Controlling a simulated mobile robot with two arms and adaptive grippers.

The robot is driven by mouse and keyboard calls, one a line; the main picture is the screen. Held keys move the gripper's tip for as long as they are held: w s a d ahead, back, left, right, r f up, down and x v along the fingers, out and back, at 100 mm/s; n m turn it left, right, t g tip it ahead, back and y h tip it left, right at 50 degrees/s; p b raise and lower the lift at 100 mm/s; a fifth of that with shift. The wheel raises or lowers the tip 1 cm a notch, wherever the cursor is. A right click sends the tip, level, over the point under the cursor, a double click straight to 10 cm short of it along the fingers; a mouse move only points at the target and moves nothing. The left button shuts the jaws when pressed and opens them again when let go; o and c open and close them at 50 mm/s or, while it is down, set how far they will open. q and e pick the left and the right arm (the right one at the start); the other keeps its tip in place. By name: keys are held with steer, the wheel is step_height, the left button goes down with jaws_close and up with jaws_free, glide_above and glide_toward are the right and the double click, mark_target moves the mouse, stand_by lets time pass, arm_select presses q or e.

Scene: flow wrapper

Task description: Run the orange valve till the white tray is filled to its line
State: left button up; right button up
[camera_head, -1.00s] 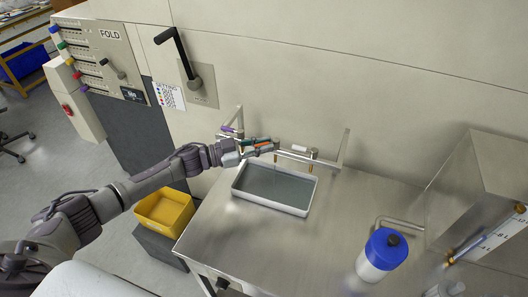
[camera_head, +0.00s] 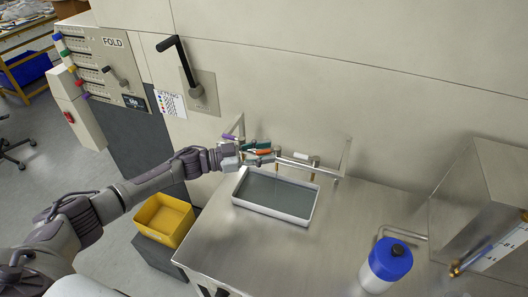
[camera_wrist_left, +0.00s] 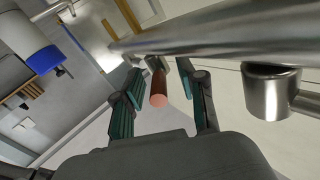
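The orange valve handle (camera_wrist_left: 158,88) lies between the two green-padded fingers of my left gripper (camera_wrist_left: 160,72) in the left wrist view, with a visible gap on at least the right side. In the head view my left gripper (camera_head: 257,153) is at the pipe above the tray, its fingers apart around the orange handle (camera_head: 264,151). The white tray (camera_head: 309,207) sits on the steel table below the pipe, with grey liquid or a grey floor inside. Its fill line and any flow cannot be made out. My right gripper is not in view.
The pipe also carries a purple handle (camera_head: 229,136) and a white handle (camera_head: 306,157). A blue-capped white container (camera_head: 386,263) stands at the table's right, near a steel box (camera_head: 485,195). A yellow bin (camera_head: 164,219) is left of the table (camera_head: 235,245).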

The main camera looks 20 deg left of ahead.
arm_select(q)
steer(key=v, duration=1.2)
stand_by(6.8)
